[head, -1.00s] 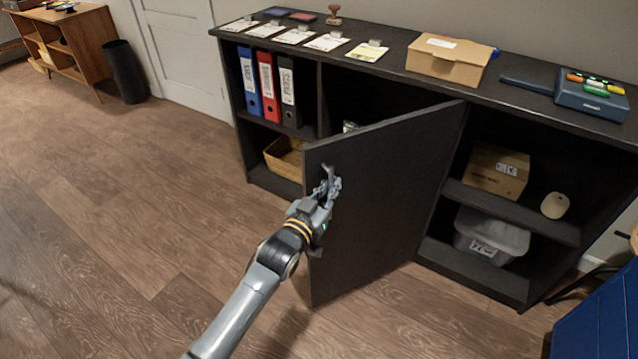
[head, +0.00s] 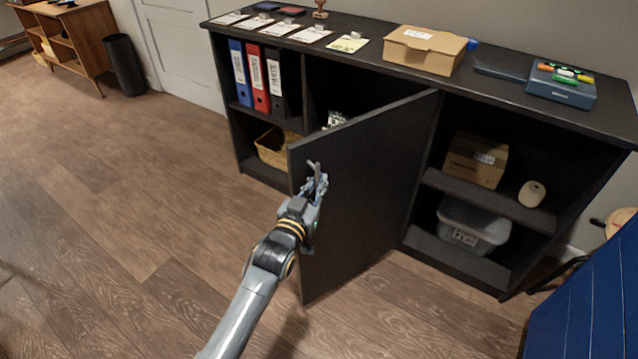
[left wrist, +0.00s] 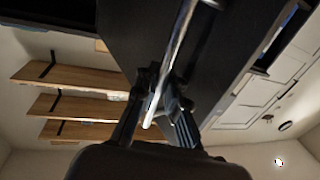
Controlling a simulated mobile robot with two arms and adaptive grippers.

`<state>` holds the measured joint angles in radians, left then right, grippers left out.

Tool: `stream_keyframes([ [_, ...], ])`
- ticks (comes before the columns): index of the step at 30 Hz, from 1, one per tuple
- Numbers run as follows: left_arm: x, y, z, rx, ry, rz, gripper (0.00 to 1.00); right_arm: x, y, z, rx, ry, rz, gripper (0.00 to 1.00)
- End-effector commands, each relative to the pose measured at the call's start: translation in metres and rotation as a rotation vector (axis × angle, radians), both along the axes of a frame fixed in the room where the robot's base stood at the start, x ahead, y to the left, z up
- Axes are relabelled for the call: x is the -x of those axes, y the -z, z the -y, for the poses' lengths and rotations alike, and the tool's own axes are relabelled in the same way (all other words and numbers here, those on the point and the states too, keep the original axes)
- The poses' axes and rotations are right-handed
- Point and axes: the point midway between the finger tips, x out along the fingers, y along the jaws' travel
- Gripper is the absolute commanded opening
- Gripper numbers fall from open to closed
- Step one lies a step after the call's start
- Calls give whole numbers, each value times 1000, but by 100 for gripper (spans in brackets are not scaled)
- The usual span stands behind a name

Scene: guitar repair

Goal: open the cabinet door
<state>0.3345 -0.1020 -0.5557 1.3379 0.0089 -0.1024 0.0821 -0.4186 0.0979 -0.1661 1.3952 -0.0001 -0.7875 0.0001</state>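The black cabinet (head: 480,98) has its middle door (head: 375,180) swung well out into the room, hinged at its right side. My left gripper (head: 315,184) is at the door's metal handle (head: 312,166), near the free edge. In the left wrist view the handle (left wrist: 178,38) is a shiny bar running between the two fingers (left wrist: 159,98), which close around it. The door panel (left wrist: 125,38) shows behind it. The compartment behind the door is partly hidden. My right gripper is not in view.
Binders (head: 256,78) and a wicker basket (head: 272,150) fill the left compartment. The right compartment holds a cardboard box (head: 475,160) and a plastic bin (head: 470,228). A cardboard box (head: 424,52) stands on top. A blue panel (head: 590,300) is at lower right. The left floor is clear.

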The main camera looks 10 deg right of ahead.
Motion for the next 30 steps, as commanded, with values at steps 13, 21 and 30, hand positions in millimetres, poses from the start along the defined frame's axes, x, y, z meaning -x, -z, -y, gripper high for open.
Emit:
stream_keyframes([
  [13, 1, 2, -2, -2, -2, -3, 32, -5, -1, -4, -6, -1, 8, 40],
  [21, 27, 3, -19, -3, -3, -4, 32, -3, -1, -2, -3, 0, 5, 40],
  [30, 79, 3, -53, -3, -4, -5, 32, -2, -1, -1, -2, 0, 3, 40],
])
